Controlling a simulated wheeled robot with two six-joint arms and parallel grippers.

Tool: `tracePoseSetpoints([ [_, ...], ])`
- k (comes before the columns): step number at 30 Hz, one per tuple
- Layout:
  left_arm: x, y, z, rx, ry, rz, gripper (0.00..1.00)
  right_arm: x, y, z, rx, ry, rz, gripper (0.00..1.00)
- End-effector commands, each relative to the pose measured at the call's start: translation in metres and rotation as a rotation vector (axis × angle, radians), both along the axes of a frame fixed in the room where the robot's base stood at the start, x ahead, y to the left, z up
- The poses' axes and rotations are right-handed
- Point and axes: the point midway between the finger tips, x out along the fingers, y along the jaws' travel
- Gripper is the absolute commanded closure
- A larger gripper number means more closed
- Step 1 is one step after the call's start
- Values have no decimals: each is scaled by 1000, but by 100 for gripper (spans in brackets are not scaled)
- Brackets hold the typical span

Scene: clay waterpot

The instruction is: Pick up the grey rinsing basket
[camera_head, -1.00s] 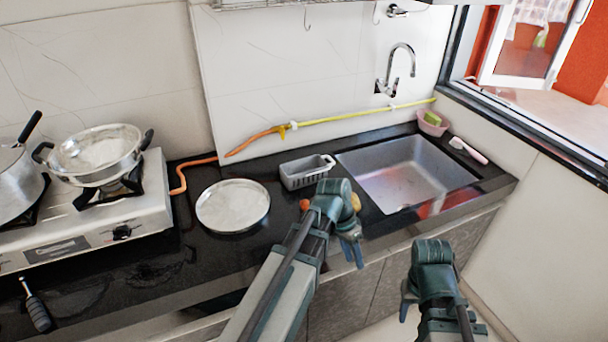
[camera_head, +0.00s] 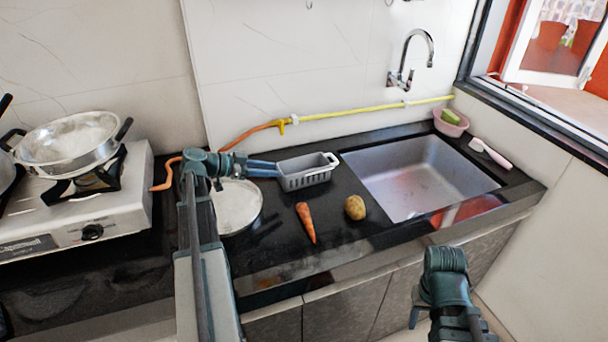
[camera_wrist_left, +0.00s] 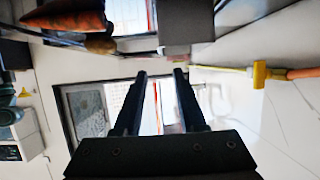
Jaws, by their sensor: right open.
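The grey rinsing basket (camera_head: 305,177) stands upright on the black counter, left of the sink, with its handle to the right. In the left wrist view the basket (camera_wrist_left: 186,24) is a grey block at the top, beyond the fingertips. My left gripper (camera_head: 276,168) reaches in from the left, its two blue fingers level and pointing at the basket's left end. Its fingers (camera_wrist_left: 158,75) are apart with nothing between them; whether a tip touches the basket is unclear. My right gripper (camera_head: 416,312) is open and low at the front right, away from the basket.
A carrot (camera_head: 306,222) and a potato (camera_head: 355,207) lie in front of the basket. A round metal plate (camera_head: 240,210) lies left of it, partly behind my left arm. The sink (camera_head: 420,180) is to the right. A yellow hose (camera_head: 350,111) runs along the wall behind.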

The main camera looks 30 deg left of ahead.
Motion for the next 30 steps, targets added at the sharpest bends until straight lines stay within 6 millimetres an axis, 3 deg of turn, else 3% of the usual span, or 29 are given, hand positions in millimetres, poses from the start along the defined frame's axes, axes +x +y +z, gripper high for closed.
tracePoseSetpoints([
  [15, 57, -44, -31, 0, 4, -3, 60, 0, 0, -30, 0, 0, 0, 50],
  [30, 75, -57, -34, -1, 4, -3, 60, 0, 0, -34, 0, 0, 0, 50],
])
